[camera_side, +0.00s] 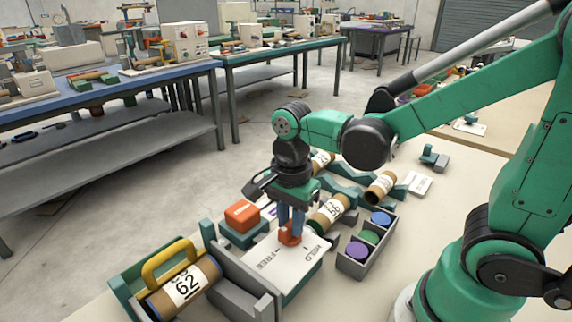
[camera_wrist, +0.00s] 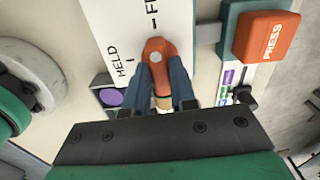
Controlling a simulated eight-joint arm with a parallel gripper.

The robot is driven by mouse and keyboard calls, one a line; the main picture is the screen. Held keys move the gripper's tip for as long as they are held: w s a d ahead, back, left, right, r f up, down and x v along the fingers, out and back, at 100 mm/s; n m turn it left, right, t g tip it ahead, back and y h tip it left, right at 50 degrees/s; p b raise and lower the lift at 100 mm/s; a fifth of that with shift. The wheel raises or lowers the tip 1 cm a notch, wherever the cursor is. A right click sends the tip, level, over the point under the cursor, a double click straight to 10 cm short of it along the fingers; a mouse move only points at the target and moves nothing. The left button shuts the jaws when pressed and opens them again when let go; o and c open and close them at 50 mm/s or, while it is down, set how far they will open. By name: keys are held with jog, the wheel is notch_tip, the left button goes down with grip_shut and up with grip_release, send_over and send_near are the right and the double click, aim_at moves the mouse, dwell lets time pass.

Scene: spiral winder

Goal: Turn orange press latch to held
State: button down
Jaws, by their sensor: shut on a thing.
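The orange press latch (camera_wrist: 157,50) stands on a white plate (camera_side: 262,257) marked FREE and HELD. It also shows in the side view (camera_side: 290,236), at the plate's far edge. My gripper (camera_wrist: 163,82) is shut on the latch, with one blue finger on each side of it; in the side view my gripper (camera_side: 291,226) points straight down. In the wrist view the latch's rounded end lies close to the FREE tick, with the HELD tick to its left. The fingers hide part of the latch. An orange PRESS block (camera_wrist: 268,38) sits on a teal base beside the plate.
A cradle with a labelled roll (camera_side: 184,287) and yellow handle (camera_side: 168,262) stands at front left. A grey tray (camera_side: 366,262) of coloured discs is right of the plate. More rolls (camera_side: 381,187) lie behind. The PRESS block (camera_side: 242,215) stands close left of my gripper.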

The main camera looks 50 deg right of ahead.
jog(key=n, duration=0.4)
jog(key=shift+n, duration=0.3)
jog(key=n, duration=0.8)
jog(key=shift+n, duration=2.4)
jog(key=c, duration=0.7)
grip_release()
